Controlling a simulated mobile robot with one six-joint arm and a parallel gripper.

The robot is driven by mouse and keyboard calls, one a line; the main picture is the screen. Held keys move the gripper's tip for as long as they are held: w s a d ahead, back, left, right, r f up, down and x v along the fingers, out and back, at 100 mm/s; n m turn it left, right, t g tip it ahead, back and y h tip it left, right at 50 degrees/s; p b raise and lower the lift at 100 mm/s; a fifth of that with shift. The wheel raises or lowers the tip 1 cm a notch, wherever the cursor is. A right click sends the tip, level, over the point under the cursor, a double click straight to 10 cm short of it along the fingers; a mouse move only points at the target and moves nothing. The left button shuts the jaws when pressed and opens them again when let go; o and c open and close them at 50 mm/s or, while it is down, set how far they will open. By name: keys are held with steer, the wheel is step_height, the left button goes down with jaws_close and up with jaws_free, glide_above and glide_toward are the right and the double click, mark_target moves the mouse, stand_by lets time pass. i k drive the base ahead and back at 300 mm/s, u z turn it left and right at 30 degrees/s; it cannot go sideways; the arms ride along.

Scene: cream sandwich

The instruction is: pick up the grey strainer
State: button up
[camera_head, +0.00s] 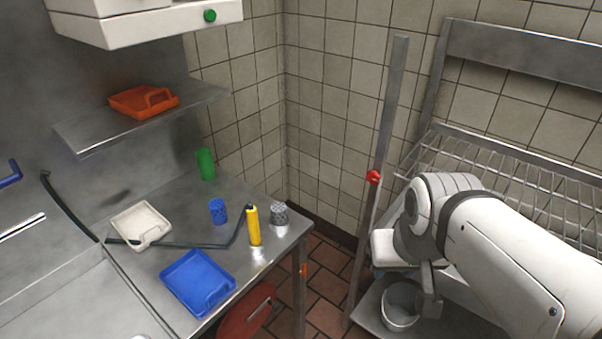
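The grey strainer (279,213) appears to be the small, grey, patterned cup near the right end of the steel counter. It stands upright, just right of a yellow bottle (254,227). My gripper (430,290) is at the right, at the end of my white arm, well apart from the strainer. It points down over the rack side, beside a grey-white bucket (399,306). Its fingers are partly hidden by the arm and seen from the side, so I cannot tell whether they are open.
The steel counter (185,205) also holds a blue cup (217,211), green cup (206,164), white tray (141,225) and blue tray (197,282). An orange tray (143,101) is on the shelf above. An upright metal post (385,120) stands between the counter and my arm.

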mark_target(278, 209)
steer(key=z, duration=0.15)
steer(key=i, duration=0.95)
steer(key=u, duration=0.2)
